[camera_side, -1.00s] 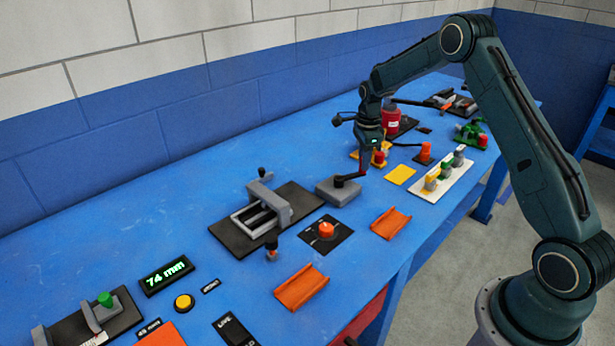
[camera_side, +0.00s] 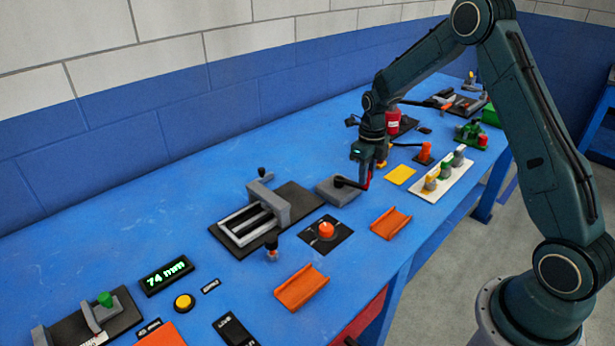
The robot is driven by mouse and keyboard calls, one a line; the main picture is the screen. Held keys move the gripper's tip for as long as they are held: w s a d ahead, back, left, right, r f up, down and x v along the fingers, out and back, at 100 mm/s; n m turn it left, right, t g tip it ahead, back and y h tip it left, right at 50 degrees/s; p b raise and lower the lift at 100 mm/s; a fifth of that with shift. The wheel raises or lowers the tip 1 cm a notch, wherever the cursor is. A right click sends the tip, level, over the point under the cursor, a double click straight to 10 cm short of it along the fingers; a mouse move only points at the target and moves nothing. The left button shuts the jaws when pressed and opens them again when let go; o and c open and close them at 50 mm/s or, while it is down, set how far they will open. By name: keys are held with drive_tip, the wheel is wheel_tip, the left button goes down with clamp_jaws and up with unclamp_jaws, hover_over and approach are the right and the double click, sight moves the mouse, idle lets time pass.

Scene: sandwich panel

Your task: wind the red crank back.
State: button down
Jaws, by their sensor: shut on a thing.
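The red crank's handle (camera_side: 369,179) stands at the end of a dark crank arm (camera_side: 350,183) on a low grey box (camera_side: 331,193) in the middle of the table. The crank arm points right, toward the table's front edge. My gripper (camera_side: 366,173) reaches down from above and is shut on the crank handle. The jaws and my wrist hide the upper part of the handle.
A black plate with a grey vise (camera_side: 284,203) stands left of the crank. A black panel with an orange knob (camera_side: 326,231), an orange tray (camera_side: 391,224) and a yellow pad (camera_side: 400,175) lie nearby.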

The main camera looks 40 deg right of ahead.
drive_tip(key=shift+s+a+r+m, duration=0.1)
drive_tip(key=shift+a+m, duration=0.5)
drive_tip(key=shift+m, duration=0.4)
drive_tip(key=c, duration=1.3)
unclamp_jaws()
drive_tip(key=shift+o, duration=0.2)
wheel_tip(320, 180, up, 14)
